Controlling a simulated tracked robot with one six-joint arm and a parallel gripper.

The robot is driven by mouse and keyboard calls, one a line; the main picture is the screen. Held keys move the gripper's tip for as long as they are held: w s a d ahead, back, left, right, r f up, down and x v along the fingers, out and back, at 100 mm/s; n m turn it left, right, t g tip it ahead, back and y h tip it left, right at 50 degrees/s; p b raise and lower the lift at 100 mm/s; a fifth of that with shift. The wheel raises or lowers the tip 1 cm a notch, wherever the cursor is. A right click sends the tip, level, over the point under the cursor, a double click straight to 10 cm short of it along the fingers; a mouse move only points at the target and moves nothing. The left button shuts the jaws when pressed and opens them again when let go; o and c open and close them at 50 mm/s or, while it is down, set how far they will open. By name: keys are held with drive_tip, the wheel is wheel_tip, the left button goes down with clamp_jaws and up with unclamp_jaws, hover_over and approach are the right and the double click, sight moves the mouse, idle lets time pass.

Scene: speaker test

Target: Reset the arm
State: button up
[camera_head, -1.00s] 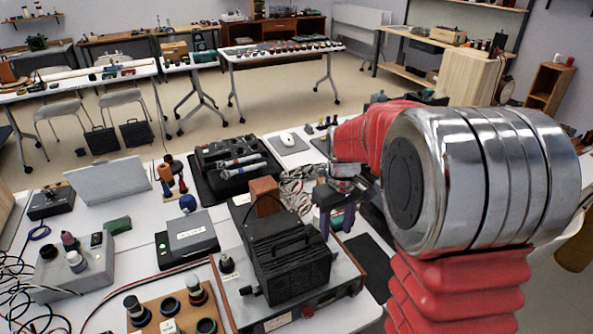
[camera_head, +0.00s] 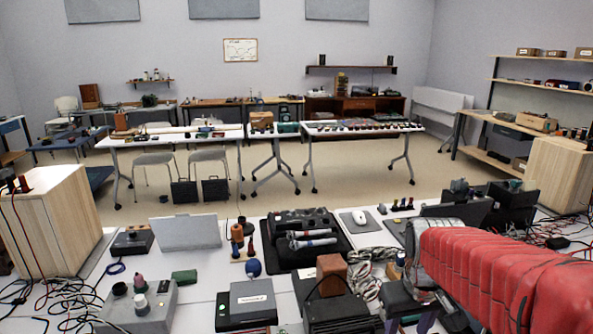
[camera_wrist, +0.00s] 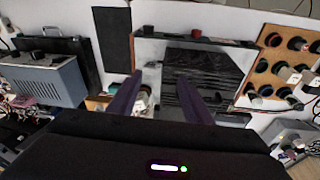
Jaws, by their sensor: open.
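My arm, with its red ribbed sleeve (camera_head: 500,270), reaches in from the right in the head view, low over the bench. My gripper (camera_wrist: 158,78) shows in the wrist view as two purple fingers spread well apart, with nothing held between them. In the head view only a bit of its purple fingers shows at the bottom edge, and the rest is hidden or cut off. Below the gripper in the wrist view lies a dark ridged unit (camera_wrist: 205,75).
A black box with a handle (camera_head: 335,308) and a brown block (camera_head: 331,268) stand left of the arm. Microphones (camera_head: 312,242) lie on a black tray. A wooden peg board (camera_wrist: 285,65) is at right in the wrist view. Wooden cabinets (camera_head: 50,225) flank the bench.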

drive_tip(key=s+a+r+t, duration=0.1)
drive_tip(key=s+a+r, duration=0.1)
drive_tip(key=s, duration=0.4)
drive_tip(key=s+a+r+m+t, duration=0.1)
drive_tip(key=s+a+r+t, duration=0.1)
drive_tip(key=s+a, duration=0.2)
drive_tip(key=s, duration=0.3)
drive_tip(key=shift+r+t+y, duration=0.15)
drive_tip(key=shift+t+y, duration=0.15)
drive_tip(key=shift+y, duration=0.1)
idle(1.8)
drive_tip(key=shift+c, duration=0.4)
